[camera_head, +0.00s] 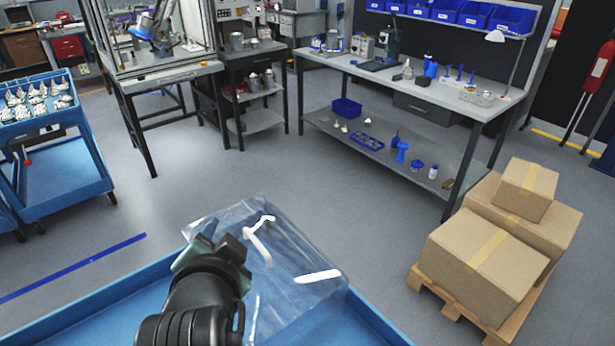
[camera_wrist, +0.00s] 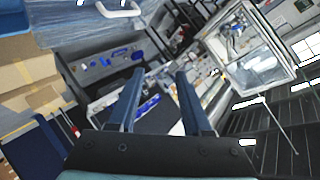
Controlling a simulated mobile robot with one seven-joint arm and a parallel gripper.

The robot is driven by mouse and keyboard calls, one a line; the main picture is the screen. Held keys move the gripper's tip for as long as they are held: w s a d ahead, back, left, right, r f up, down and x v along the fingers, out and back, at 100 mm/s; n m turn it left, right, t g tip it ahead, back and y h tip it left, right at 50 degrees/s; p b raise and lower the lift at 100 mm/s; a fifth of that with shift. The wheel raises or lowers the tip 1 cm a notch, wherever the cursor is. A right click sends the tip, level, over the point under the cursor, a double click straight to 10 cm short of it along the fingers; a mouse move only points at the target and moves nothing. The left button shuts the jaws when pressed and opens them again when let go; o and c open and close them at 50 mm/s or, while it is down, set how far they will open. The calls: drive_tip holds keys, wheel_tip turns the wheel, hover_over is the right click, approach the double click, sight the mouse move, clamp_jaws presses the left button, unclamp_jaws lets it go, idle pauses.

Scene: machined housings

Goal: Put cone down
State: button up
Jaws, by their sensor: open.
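My gripper (camera_head: 205,243) is in the lower middle of the head view, over the blue tray or cart in front of me. In the wrist view my gripper (camera_wrist: 158,75) has its two fingers spread apart with nothing between them. I see no cone at the fingers. Several silver, pointed parts (camera_head: 38,97) stand on a blue cart at the left of the head view; I cannot tell whether one is the cone. A clear plastic box (camera_head: 320,262) with white handles lies beside my gripper, and it also shows in the wrist view (camera_wrist: 85,28).
The blue tray rim (camera_head: 375,315) runs along the bottom. Cardboard boxes (camera_head: 487,262) sit on a pallet at the right. A grey workbench (camera_head: 440,92) holds blue items and tools. A blue cart (camera_head: 62,178) stands at the left. The middle floor is clear.

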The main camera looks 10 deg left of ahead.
drive_tip(key=w+d+r+n+t, duration=0.1)
drive_tip(key=d+r+t, duration=0.25)
drive_tip(key=r, duration=0.55)
drive_tip(key=w+d+r+n+t, duration=0.1)
drive_tip(key=d+r+t, duration=0.25)
drive_tip(key=r, duration=0.45)
drive_tip(key=s+d+r+n+t+h, duration=0.1)
drive_tip(key=s+d+r+t, duration=0.3)
drive_tip(key=r, duration=0.6)
drive_tip(key=s+d+r+n+t+h, duration=0.2)
drive_tip(key=s+d+r, duration=0.4)
drive_tip(key=r, duration=0.5)
drive_tip(key=shift+s+d+r+n+t+h, duration=0.25)
drive_tip(key=shift+d+t+h, duration=0.45)
drive_tip(key=shift+t, duration=0.5)
drive_tip(key=shift+w, duration=0.1)
